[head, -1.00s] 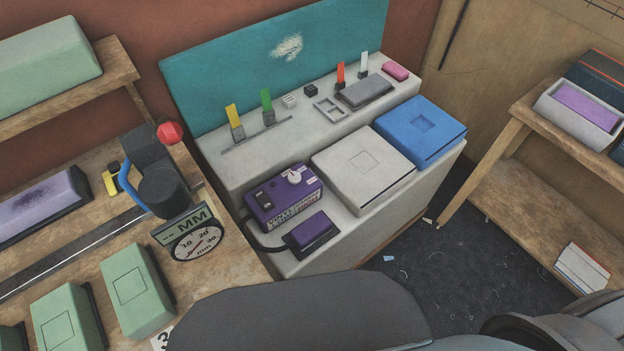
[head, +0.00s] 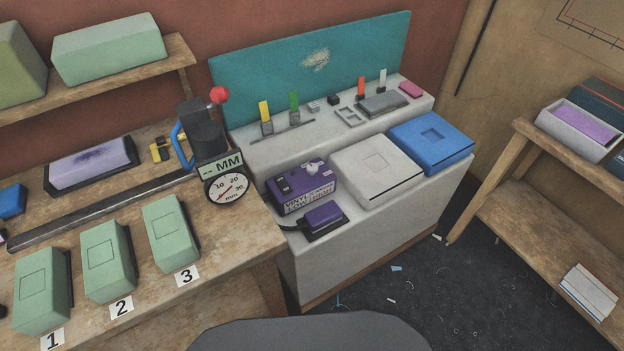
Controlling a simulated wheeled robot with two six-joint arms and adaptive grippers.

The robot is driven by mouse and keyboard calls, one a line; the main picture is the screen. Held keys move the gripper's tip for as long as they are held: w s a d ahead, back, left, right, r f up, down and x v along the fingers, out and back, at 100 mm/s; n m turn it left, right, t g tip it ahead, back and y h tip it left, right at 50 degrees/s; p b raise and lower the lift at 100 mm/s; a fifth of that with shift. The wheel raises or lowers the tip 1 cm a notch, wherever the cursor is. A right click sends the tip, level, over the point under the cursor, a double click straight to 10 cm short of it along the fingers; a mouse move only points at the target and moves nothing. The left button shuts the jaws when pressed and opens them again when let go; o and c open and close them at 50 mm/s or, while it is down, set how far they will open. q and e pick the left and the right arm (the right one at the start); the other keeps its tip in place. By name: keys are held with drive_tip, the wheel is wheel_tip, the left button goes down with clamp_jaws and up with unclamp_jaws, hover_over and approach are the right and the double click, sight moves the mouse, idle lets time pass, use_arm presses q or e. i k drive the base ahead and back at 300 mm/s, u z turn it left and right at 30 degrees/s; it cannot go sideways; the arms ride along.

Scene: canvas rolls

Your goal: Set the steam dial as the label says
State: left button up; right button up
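A purple control box (head: 283,205) sits at the front left of the pale counter. On its top are a pale round dial (head: 312,169) with markings around it and dark switches at the left. The dial's setting is too small to read. A purple pad (head: 325,218) with a dark cable lies in front of the box. Neither of my grippers is in view.
A pale grey box (head: 375,168) and a blue box (head: 432,143) stand right of the control box. A gauge (head: 229,189) on a black press is close at its left. Green blocks above numbers 1 to 3 line the wooden bench (head: 225,250). A shelf (head: 500,210) stands right.

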sight(312, 169)
drive_tip(key=u, duration=0.55)
drive_tip(key=k, duration=1.25)
drive_tip(key=z, duration=0.1)
drive_tip(key=i, duration=0.5)
drive_tip(key=z, duration=0.9)
drive_tip(key=i, duration=0.75)
drive_tip(key=u, duration=0.65)
drive_tip(key=i, duration=0.7)
drive_tip(key=u, duration=0.8)
